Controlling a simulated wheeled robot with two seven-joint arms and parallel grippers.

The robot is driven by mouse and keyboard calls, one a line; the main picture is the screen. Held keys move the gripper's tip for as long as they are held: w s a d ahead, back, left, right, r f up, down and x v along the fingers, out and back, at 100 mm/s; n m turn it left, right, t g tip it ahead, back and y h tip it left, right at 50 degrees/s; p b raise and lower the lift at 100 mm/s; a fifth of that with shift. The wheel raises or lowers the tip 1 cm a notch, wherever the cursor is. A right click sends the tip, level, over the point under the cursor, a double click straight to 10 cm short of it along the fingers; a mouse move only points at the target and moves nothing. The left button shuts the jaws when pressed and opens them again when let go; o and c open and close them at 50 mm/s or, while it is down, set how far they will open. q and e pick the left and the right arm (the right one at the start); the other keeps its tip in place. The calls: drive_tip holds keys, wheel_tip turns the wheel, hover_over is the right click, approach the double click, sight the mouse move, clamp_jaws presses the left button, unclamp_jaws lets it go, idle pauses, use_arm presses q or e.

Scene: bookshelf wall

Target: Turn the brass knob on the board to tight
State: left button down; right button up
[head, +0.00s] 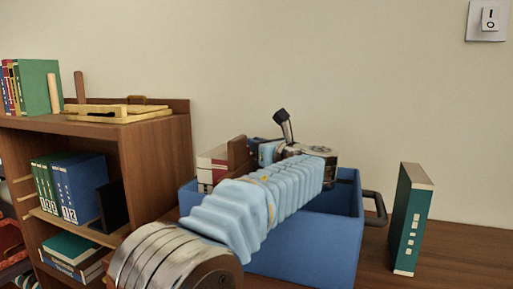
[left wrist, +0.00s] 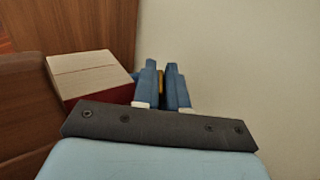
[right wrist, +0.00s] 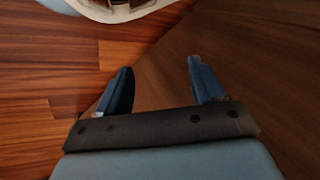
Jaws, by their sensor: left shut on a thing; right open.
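My left gripper (left wrist: 161,68) is shut on a small brass-coloured piece, which I take for the brass knob (left wrist: 161,80). Only a sliver of the knob shows between the two blue fingers; the rest is hidden. In the head view my left arm reaches over the blue bin, and my left gripper (head: 265,152) is partly covered by its own wrist. I cannot make out the knob's board or any tight mark.
A cream-and-red book (head: 212,165) and a brown upright piece (head: 238,154) stand close to the left gripper. The blue bin (head: 310,240) is below the arm. A green book (head: 410,218) stands right of it. A bookshelf (head: 150,160) is at left.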

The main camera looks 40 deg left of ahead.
use_arm(q)
drive_tip(key=c, duration=1.5)
unclamp_jaws()
drive_tip(key=shift+c, duration=0.2)
